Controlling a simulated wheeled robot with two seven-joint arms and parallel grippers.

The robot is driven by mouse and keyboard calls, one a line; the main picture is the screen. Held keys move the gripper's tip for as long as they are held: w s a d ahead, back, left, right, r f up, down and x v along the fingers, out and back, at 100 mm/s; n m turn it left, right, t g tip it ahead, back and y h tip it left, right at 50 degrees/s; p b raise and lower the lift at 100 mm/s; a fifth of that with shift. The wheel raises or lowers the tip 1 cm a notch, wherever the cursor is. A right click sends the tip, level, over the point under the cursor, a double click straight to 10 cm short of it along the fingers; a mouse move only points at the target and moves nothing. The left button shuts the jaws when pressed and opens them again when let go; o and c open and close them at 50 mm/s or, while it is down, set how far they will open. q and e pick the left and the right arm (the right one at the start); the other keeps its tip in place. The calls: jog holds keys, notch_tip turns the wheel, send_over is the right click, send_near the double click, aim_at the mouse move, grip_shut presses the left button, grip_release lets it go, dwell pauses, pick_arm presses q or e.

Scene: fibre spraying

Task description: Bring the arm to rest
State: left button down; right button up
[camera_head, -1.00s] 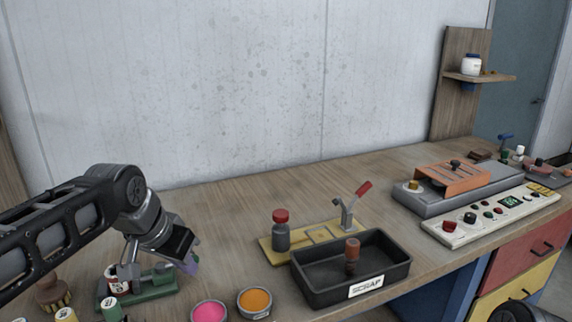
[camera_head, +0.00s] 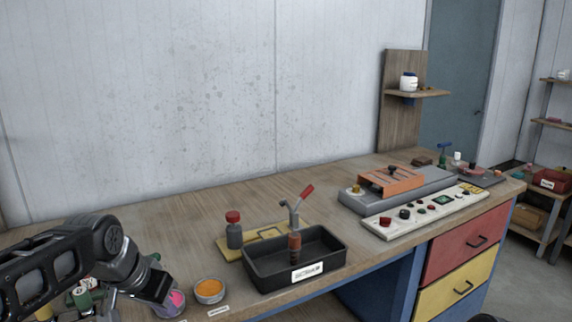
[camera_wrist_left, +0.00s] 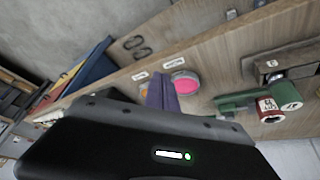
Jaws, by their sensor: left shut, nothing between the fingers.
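My left arm (camera_head: 50,262) comes in from the left over the front left of the workbench (camera_head: 170,222). My left gripper (camera_head: 168,287) points down beside the dish of pink material (camera_head: 177,300) and partly covers it. In the left wrist view the purple fingers (camera_wrist_left: 163,95) are together with nothing between them, and the pink dish (camera_wrist_left: 185,83) lies just past them. My right gripper is not in view.
A control panel (camera_head: 412,222) stands farther right. The back middle of the bench is clear.

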pick_arm(q)
jog(key=s+d+f+n+g+h+p, duration=0.15)
jog(key=d+f, duration=0.35)
jog(key=f, duration=0.8)
jog(key=s+d+f+g+h, duration=0.15)
jog(key=d+f, duration=0.35)
jog(key=f, duration=0.9)
jog(key=s+d+f+n, duration=0.1)
jog(key=s+d+f, duration=0.1)
jog(key=s+f, duration=0.5)
jog(key=s+d+f+n+g+p, duration=0.1)
jog(key=s+d+f+n, duration=0.1)
jog(key=s+f, duration=0.6)
jog(key=s+d, duration=0.1)
jog(key=s, duration=0.3)
jog(key=shift+s+d, duration=0.35)
